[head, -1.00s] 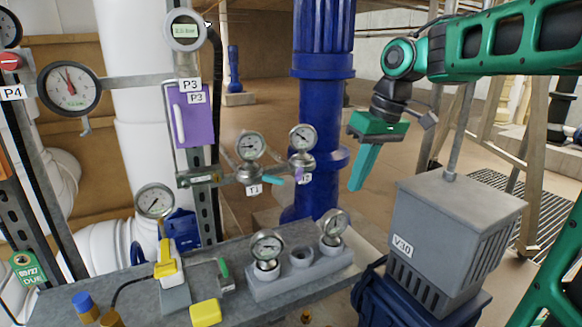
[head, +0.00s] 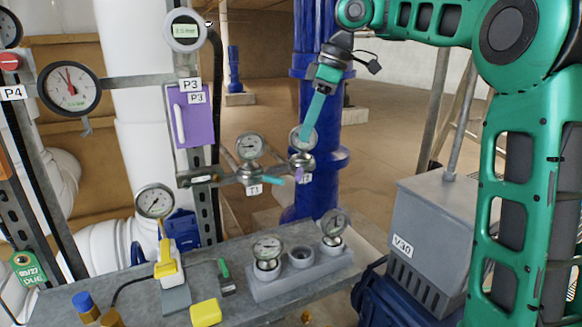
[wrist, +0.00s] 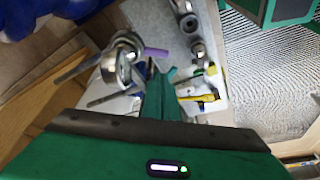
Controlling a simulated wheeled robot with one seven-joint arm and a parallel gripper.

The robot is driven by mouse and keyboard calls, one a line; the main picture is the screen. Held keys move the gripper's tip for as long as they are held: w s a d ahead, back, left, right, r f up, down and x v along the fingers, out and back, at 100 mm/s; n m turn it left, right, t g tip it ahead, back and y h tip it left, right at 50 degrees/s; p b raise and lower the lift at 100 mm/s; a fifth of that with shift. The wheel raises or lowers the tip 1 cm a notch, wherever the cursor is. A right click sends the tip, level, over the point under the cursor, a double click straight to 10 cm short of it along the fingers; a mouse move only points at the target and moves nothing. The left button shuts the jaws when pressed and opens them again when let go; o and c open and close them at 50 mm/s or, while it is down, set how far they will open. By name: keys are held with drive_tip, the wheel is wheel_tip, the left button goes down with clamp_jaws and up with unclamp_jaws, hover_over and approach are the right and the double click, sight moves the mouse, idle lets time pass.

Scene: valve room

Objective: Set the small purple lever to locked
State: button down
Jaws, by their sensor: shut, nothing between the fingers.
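The small purple lever (head: 299,174) hangs below the right-hand gauge on the pipe rail, by a tag that is partly covered. In the wrist view the purple lever (wrist: 156,52) points right from its valve, just beyond the fingertips. My gripper (head: 304,138) points down, its shut teal fingers overlapping the gauge (head: 298,150) above that lever in the head view. The wrist view shows the closed fingers (wrist: 157,82) with nothing between them and apart from the lever. I cannot tell the lever's setting.
A teal lever (head: 275,181) sits beside tag T1 (head: 254,190), left of the purple lever. A purple panel (head: 192,122) marked P3 is further left. A grey bench (head: 240,310) with gauges and a yellow-handled valve (head: 167,262) lies below. A grey V30 box (head: 440,225) stands right.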

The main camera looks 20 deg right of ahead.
sight(299, 174)
drive_tip(key=shift+f, duration=0.1)
drive_tip(key=x, duration=1)
drive_tip(key=shift+s+a, duration=0.1)
drive_tip(key=shift+a, duration=0.05)
idle(0.5)
